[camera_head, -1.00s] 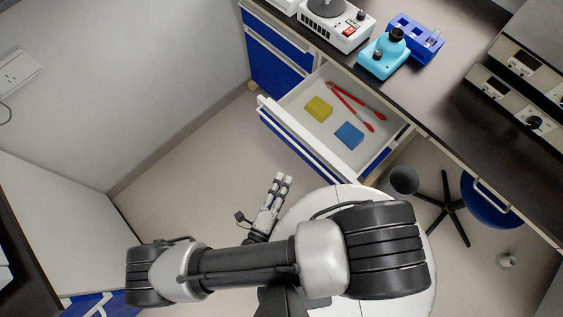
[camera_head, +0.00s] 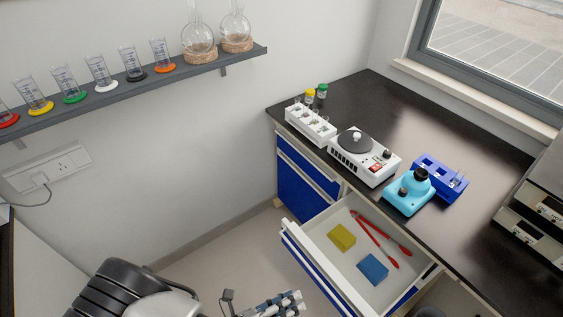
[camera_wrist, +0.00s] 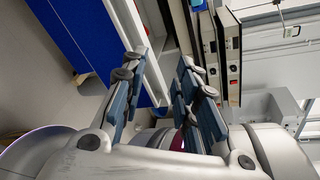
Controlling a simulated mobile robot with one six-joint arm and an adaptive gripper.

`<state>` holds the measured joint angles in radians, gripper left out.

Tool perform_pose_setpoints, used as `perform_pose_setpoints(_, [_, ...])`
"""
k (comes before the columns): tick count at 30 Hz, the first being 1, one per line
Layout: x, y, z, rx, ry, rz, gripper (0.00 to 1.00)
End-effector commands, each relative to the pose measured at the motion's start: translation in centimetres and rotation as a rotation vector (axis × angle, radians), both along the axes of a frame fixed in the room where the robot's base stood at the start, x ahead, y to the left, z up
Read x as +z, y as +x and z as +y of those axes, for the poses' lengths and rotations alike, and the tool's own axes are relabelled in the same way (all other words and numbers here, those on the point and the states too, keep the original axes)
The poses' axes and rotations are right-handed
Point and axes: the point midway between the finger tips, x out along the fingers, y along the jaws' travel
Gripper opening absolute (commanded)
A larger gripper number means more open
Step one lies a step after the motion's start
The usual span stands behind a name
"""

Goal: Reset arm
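My gripper (camera_head: 282,304) shows at the bottom of the head view, in front of the open drawer and apart from it. In the wrist view the two fingers of my gripper (camera_wrist: 158,82) stand apart with nothing between them. My arm's links fill the lower left of the head view, partly cut off by the frame edge.
The open white drawer (camera_head: 322,245) holds a yellow block (camera_head: 342,237), a blue block (camera_head: 372,269) and red tongs (camera_head: 376,238). Above it, the dark bench (camera_head: 395,110) bears a white hotplate (camera_head: 363,156), a cyan device (camera_head: 409,191) and a blue rack (camera_head: 452,182). A glassware shelf (camera_head: 130,84) hangs left.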

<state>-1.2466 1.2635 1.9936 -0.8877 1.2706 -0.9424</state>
Motion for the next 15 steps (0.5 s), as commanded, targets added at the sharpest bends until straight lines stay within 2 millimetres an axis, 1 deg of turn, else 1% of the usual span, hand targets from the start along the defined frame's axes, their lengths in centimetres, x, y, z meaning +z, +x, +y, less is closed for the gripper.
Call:
perform_pose_setpoints(1, [1.9,0.6,0.0,-0.100,0.088,-0.048,0.28])
perform_pose_setpoints(3, [4.1,1.1,-0.3,-0.230,0.196,-0.119,0.28])
perform_pose_setpoints(8, [9.1,1.9,-1.5,-0.534,0.425,-0.294,0.28])
perform_pose_setpoints(9, [10.3,2.0,-1.9,-0.610,0.480,-0.341,0.28])
perform_pose_setpoints(15, [16.1,2.3,-4.2,-0.993,0.733,-0.595,0.28])
